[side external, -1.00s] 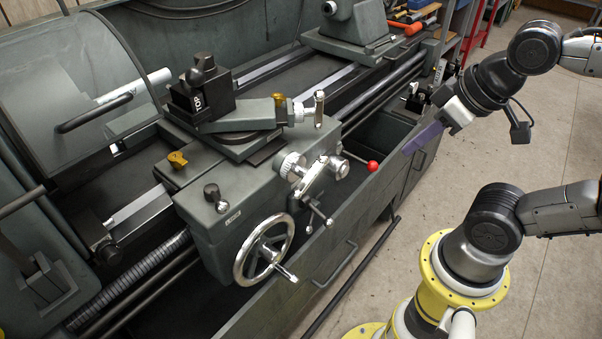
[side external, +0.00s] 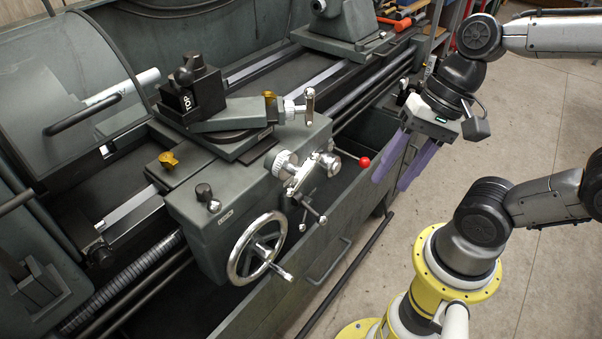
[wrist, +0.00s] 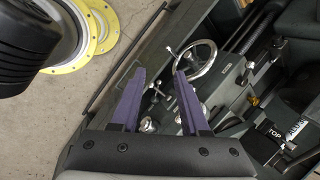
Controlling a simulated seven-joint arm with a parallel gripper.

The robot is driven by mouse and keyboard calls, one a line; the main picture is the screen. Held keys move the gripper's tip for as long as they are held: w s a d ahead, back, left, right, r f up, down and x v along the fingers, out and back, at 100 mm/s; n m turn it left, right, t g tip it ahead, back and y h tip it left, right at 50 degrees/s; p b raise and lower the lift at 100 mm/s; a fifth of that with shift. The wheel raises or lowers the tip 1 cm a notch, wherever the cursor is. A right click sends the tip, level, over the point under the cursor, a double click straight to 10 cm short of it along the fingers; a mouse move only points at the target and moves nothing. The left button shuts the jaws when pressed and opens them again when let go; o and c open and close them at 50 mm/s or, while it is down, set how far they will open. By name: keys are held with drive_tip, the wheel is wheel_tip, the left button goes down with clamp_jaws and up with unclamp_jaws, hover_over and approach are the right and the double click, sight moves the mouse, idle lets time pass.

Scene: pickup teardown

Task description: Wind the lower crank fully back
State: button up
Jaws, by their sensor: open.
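The lathe carriage carries two silver cranks on its front right. The lower crank (side external: 298,178) has a round collar and a slanted arm, just above a small lever; in the wrist view its silver parts (wrist: 146,124) show partly between my fingers. The upper crank (side external: 309,103) is smaller, at the end of the top slide. My gripper (side external: 390,184) has two purple fingers, apart and empty, pointing down. It hangs to the right of the lower crank, clear of it. In the wrist view the gripper's fingertips (wrist: 158,73) are spread.
A large handwheel (side external: 235,238) with a handle sits lower left of the crank. A red-knobbed lever (side external: 364,162) stands between the crank and my gripper. The block tool post (side external: 194,96) rises behind. Open floor (side external: 450,150) lies right of the lathe.

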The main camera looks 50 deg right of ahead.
wheel_tip(320, 180, down, 2)
drive_tip(key=w+a+m+g+y, duration=0.15)
drive_tip(key=m+y, duration=0.25)
drive_tip(key=m, duration=0.5)
drive_tip(key=m+t+y, duration=0.3)
drive_tip(key=m+t, duration=0.7)
drive_tip(key=m, duration=1.3)
approach(302, 172)
drive_tip(key=shift+f+x, duration=0.15)
drive_tip(key=shift+x, duration=2.4)
drive_tip(key=shift+f+x, duration=0.15)
drive_tip(key=shift+x, duration=2.4)
clamp_jaws()
